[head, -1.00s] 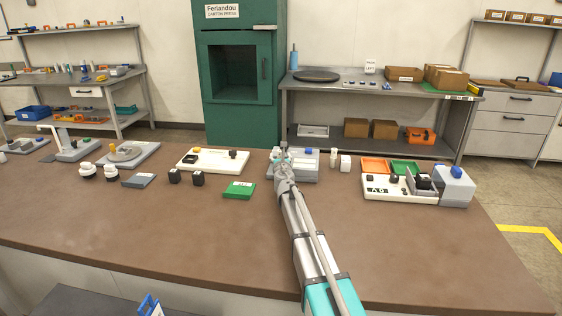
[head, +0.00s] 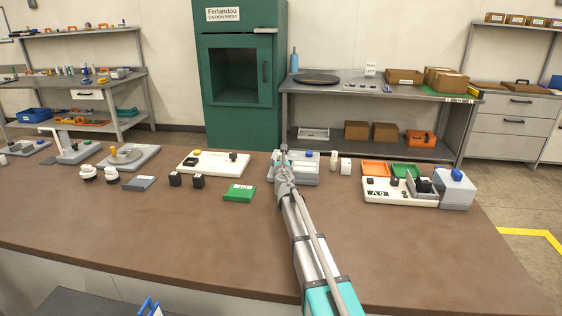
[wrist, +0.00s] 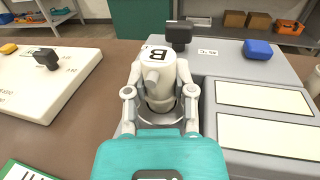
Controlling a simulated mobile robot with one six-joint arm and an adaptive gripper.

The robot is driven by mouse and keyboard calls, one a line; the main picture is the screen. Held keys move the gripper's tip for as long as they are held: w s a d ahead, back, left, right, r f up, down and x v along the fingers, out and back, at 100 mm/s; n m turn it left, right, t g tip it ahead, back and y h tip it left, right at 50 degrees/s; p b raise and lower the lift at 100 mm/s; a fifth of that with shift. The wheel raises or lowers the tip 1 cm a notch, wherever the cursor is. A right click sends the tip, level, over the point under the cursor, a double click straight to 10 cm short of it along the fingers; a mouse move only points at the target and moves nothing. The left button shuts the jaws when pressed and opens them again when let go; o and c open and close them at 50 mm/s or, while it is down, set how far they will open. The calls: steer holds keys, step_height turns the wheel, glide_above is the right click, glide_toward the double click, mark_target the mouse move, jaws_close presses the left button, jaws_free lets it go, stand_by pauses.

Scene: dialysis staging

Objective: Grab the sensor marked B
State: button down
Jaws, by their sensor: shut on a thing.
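The sensor marked B (wrist: 160,72) is a white cylinder with a black letter B on its top. It sits between the fingers of my gripper (wrist: 160,100) in the wrist view, and the fingers are shut on it. In the head view my gripper (head: 284,160) is at the left part of this device (head: 305,165), and the arm hides most of the sensor. I cannot tell whether the sensor still touches its seat.
A white board with a black knob (wrist: 45,60) lies to the left. Two small white blocks (head: 340,163) stand to the right. The front of the table is clear.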

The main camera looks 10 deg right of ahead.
steer(key=shift+r+p, duration=1.25)
steer(key=shift+r, duration=0.1)
steer(key=w+d+r+p, duration=0.5)
steer(key=d+r+p, duration=0.5)
steer(key=d, duration=0.3)
steer(key=shift+w, duration=0.2)
steer(key=shift+r, duration=0.1)
